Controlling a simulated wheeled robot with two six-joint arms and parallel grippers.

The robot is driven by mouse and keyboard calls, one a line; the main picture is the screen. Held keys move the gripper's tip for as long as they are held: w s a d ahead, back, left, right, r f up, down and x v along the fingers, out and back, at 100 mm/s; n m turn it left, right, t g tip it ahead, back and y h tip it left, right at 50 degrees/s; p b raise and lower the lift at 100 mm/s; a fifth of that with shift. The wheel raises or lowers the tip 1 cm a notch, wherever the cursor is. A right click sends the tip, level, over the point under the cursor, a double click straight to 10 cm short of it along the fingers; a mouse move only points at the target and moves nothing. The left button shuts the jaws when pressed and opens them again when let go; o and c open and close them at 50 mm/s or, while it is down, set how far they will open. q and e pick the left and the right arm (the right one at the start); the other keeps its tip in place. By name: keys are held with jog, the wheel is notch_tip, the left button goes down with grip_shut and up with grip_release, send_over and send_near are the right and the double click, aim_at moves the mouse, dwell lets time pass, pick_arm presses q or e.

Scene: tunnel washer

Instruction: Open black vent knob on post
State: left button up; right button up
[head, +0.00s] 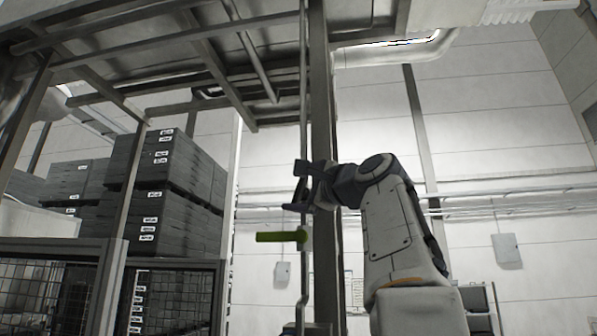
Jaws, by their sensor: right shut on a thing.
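My right gripper (299,188) is at the thin vertical pipe (304,120) beside the grey post (321,90), with its arm coming in from the right. Its dark fingers are closed around a small dark thing at the pipe, which I take to be the black vent knob. The fingers hide most of the knob, so its turn cannot be seen. My left gripper is not in view.
A green lever handle (280,237) sticks out left from the pipe just below my right gripper. Stacked dark crates (160,190) stand behind a mesh fence (40,290) at left. Steel beams (195,55) run overhead. A pale wall lies behind.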

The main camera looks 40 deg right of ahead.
jog(key=n+p, duration=0.1)
jog(key=n+g+p, duration=0.1)
jog(key=shift+r+y+p, duration=0.25)
jog(key=shift+y+p, duration=0.05)
jog(key=shift+p, duration=0.1)
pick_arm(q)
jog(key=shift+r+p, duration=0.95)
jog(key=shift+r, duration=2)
pick_arm(e)
jog(key=shift+f+n+g, duration=0.3)
jog(key=shift+n+g, duration=0.3)
jog(key=shift+g, duration=0.1)
jog(key=o, duration=1.1)
jog(key=shift+f, duration=0.1)
jog(key=shift+c, duration=0.2)
jog(key=shift+s, duration=0.6)
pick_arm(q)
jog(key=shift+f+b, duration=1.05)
pick_arm(e)
jog(key=s, duration=0.9)
jog(key=shift+a, duration=0.4)
